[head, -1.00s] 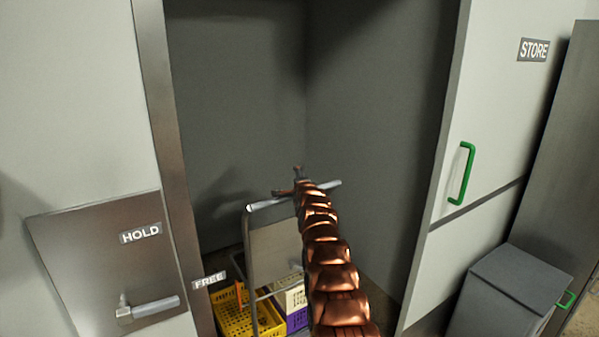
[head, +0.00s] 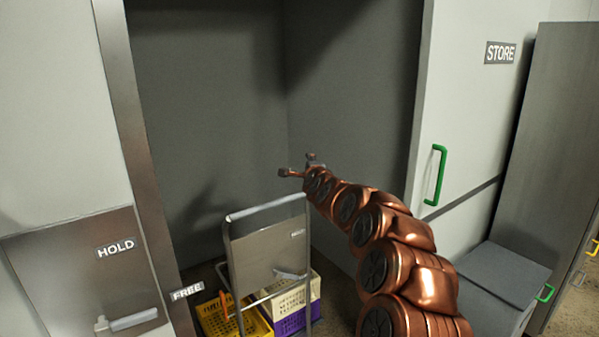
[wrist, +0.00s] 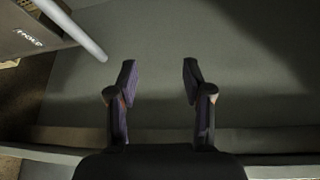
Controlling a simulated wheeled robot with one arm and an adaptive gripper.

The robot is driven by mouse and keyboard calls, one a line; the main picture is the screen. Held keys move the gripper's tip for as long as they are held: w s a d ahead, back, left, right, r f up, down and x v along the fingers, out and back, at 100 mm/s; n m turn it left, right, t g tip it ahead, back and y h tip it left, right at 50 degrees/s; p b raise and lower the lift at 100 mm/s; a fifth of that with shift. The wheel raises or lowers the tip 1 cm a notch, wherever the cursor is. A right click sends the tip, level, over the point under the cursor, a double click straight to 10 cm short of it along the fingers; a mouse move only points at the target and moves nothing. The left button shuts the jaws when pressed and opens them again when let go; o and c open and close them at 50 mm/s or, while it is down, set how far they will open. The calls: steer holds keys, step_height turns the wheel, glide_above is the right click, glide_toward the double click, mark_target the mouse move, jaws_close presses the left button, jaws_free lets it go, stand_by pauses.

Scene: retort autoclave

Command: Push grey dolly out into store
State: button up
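The grey dolly (head: 264,250) stands in the open bay in the head view, with a pale tubular push handle and a grey panel. Its panel also shows in the upper left of the wrist view (wrist: 30,32), with the handle bar beside it. My gripper (head: 299,166) is in the air inside the bay, above and just beyond the right end of the handle bar, apart from it. In the wrist view my gripper (wrist: 159,75) has its two fingers spread with nothing between them. The STORE sign (head: 500,52) is on the wall at right.
A yellow crate (head: 233,319) and stacked cream and purple crates (head: 289,316) are low around the dolly. A HOLD panel (head: 85,265) and FREE label (head: 187,292) are at left. A green handle (head: 436,176) and grey bin (head: 495,275) are at right.

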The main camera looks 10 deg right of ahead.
steer(key=w+a+f+g, duration=0.2)
steer(key=w+a+f, duration=0.1)
steer(key=w+f, duration=0.65)
steer(key=f+v, duration=0.1)
steer(key=v, duration=1)
steer(key=shift+s+d+f+t+p, duration=0.2)
steer(key=shift+d+t+p, duration=0.15)
steer(key=shift+d+t, duration=0.1)
